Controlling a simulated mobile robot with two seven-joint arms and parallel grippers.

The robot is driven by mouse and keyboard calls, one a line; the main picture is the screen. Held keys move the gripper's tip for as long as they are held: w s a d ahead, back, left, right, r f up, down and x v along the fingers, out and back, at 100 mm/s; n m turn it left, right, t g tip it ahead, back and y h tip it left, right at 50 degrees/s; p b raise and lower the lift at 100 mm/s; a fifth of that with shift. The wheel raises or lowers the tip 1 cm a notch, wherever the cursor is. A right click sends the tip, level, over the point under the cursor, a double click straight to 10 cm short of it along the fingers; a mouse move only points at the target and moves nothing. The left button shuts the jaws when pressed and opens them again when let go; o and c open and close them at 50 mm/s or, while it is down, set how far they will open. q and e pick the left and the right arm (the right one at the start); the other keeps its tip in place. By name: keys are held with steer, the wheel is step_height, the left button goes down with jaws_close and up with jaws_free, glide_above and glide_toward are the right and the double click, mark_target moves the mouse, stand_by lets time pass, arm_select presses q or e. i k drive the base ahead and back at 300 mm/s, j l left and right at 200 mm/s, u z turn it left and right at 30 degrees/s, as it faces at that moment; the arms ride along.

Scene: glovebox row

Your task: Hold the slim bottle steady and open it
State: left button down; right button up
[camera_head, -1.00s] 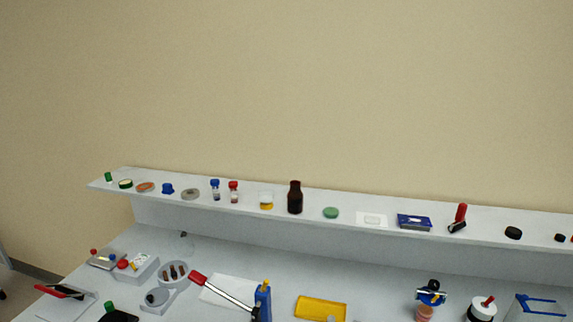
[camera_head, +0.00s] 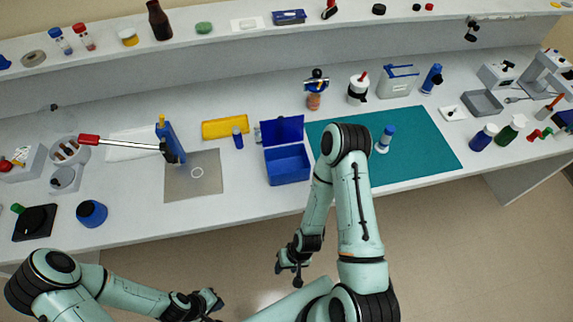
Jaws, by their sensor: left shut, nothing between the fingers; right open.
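A slim white bottle with a blue cap (camera_head: 385,139) stands upright on the teal mat (camera_head: 425,150), just right of my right arm's raised elbow. Its cap is on. My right gripper (camera_head: 287,278) is open and empty, hanging in front of the bench's front edge, below and left of the bottle in the picture. My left gripper (camera_head: 216,304) is shut and empty, low in front of the bench and far from the bottle. My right arm covers part of the mat's left side.
A blue open box (camera_head: 288,165) stands left of the mat, with a yellow tray (camera_head: 225,127) beyond it. A white jar (camera_head: 358,90) and a blue bottle (camera_head: 432,79) stand behind the mat. A green bottle (camera_head: 511,130) stands to its right. The mat's right part is clear.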

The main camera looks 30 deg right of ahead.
mark_target(381, 147)
steer(key=z, duration=1.95)
